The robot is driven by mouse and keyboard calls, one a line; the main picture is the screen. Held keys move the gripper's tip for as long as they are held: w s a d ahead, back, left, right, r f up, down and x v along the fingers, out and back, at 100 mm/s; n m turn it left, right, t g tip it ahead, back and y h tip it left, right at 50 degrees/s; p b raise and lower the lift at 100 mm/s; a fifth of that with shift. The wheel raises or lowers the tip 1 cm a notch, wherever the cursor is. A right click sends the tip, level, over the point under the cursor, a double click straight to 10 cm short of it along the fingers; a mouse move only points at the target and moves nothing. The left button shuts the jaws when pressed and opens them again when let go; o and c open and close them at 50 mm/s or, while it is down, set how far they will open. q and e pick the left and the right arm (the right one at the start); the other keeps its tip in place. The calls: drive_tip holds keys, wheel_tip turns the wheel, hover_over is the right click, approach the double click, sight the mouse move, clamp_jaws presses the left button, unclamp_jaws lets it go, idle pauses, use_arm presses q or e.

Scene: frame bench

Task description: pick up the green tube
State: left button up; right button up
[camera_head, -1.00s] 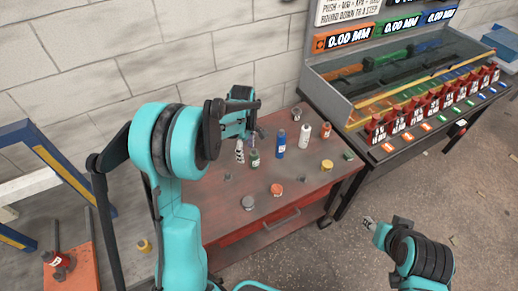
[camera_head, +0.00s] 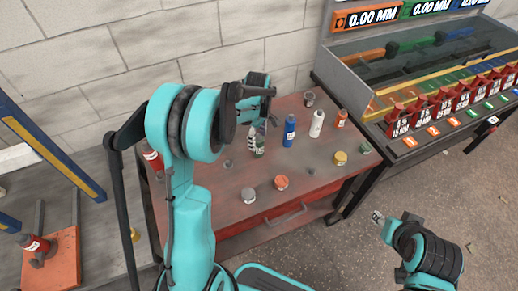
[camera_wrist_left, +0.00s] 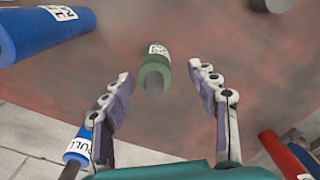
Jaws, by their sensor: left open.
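The green tube (camera_head: 259,146) stands on the red-topped workbench (camera_head: 222,205), partly hidden by my left gripper (camera_head: 262,129) in the head view. In the left wrist view, the green tube (camera_wrist_left: 154,66) lies between and slightly beyond the fingertips of my left gripper (camera_wrist_left: 160,72). The fingers are spread on either side of it, with a visible gap to each. My right gripper (camera_head: 378,217) is low at the right, away from the bench; its finger opening is too small to tell.
A blue tube (camera_head: 289,131) and white bottle (camera_head: 317,124) stand to the right of the green tube. Orange (camera_head: 281,182), grey (camera_head: 248,195) and yellow (camera_head: 340,158) round pieces lie nearer the front. A glass-fronted rack (camera_head: 400,60) adjoins at right.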

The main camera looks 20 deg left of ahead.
sight(259, 149)
use_arm(q)
wheel_tip(259, 149, down, 3)
drive_tip(key=shift+r+b, duration=0.1)
drive_tip(key=shift+b, duration=0.4)
drive_tip(key=f, duration=0.1)
drive_tip(key=f+b, duration=0.1)
drive_tip(key=f, duration=0.1)
drive_tip(key=f+b, duration=0.1)
drive_tip(key=shift+w+f, duration=0.2)
drive_tip(key=shift+w, duration=0.1)
drive_tip(key=shift+f, duration=0.4)
drive_tip(key=shift+r, duration=0.1)
drive_tip(key=shift+c, duration=0.8)
clamp_jaws()
